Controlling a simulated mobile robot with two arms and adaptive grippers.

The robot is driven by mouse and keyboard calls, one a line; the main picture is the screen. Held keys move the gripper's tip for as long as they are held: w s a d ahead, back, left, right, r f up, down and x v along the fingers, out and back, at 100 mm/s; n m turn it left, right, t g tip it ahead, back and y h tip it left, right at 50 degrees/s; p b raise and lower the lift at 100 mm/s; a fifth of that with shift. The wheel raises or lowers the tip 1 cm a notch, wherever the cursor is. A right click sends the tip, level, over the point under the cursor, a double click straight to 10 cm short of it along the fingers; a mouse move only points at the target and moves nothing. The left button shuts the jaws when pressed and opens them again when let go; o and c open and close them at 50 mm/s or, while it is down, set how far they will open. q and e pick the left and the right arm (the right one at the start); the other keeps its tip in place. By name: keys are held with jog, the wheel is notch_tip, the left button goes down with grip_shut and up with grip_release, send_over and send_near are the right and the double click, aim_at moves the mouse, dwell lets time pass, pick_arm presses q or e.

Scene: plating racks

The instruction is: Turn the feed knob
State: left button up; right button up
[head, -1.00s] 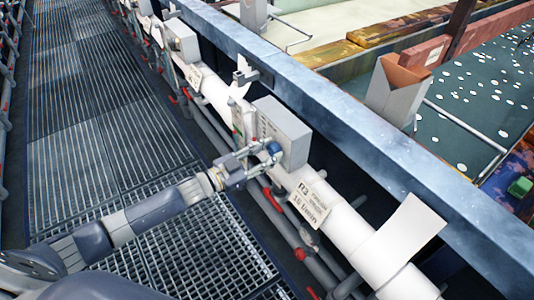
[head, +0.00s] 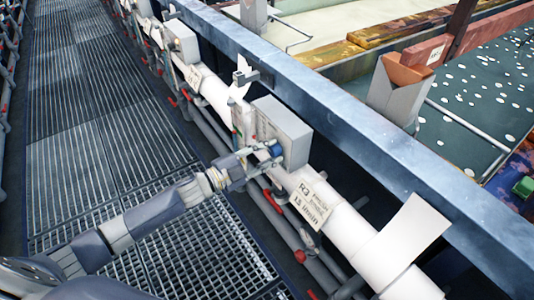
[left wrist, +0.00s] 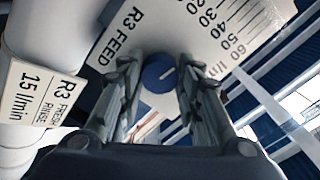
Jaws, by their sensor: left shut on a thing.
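The feed knob (left wrist: 159,73) is round and blue with a short white mark on its face. It sits on a white plate (left wrist: 205,28) reading "R3 FEED" with a scale in l/min. In the head view the blue knob (head: 275,148) is on the side of a grey box (head: 284,128) on the white pipe. My left gripper (head: 264,153) is at the knob. In the left wrist view its two fingers (left wrist: 158,88) are shut on the knob, one on each side. My right gripper is not in view.
A label (head: 311,203) reading R3 fresh rinse, 15 l/min hangs by the white pipe (head: 345,232); it also shows in the left wrist view (left wrist: 38,95). Red-handled valves (head: 273,200) line the lower pipes. A blue beam (head: 350,140) runs behind. The grating walkway (head: 85,110) is clear.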

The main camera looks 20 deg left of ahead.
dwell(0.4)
pick_arm(q)
jog(key=o, duration=1.1)
jog(key=v, duration=1.2)
